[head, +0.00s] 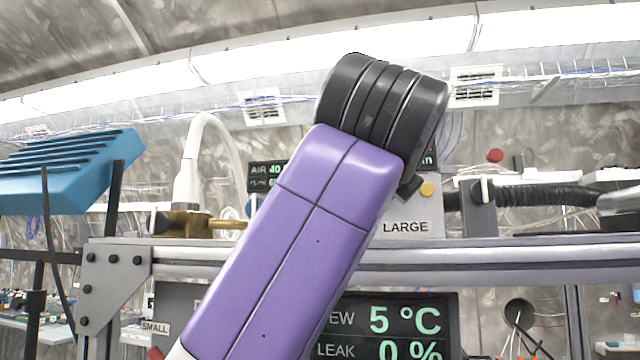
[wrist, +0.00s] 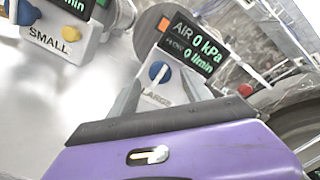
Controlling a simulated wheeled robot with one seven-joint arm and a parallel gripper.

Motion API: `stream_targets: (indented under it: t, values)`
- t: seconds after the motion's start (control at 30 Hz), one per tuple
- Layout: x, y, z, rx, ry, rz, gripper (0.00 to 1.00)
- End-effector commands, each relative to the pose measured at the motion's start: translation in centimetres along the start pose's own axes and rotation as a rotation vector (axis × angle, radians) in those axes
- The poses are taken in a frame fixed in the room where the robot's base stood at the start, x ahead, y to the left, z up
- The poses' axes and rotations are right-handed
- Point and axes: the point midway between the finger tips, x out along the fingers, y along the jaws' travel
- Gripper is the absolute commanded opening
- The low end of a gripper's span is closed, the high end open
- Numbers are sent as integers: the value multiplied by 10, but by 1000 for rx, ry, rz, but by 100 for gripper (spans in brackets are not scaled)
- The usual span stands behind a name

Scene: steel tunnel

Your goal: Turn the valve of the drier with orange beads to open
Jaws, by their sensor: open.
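No drier with orange beads can be made out in either view. In the wrist view a blue knob (wrist: 158,72) sits on a white box labelled LARGE (wrist: 158,95), below a display (wrist: 190,45) reading AIR 0 kPa and 0 l/min. My gripper (wrist: 161,77) is open, its two grey fingers on either side of the knob in the picture; I cannot tell whether they touch it. A second white box labelled SMALL (wrist: 52,36), with a blue knob (wrist: 22,12) and a yellow button, is at upper left. In the head view my purple arm hides my gripper.
In the head view the LARGE box (head: 408,215) shows behind my arm, above a metal rail (head: 480,258). A brass fitting (head: 188,222) with a white hose stands left, a black corrugated hose (head: 550,196) right. A lower display (head: 400,325) reads 5 °C.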

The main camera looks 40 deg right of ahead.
Motion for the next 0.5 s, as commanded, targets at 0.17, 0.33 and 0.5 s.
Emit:
stream_targets:
  t: [0.17,0.33,0.5]
  values:
    - [21,-2,1,-1,2,-1,57]
    - [29,0,0,-1,1,-1,57]
    - [29,0,0,-1,0,-1,57]
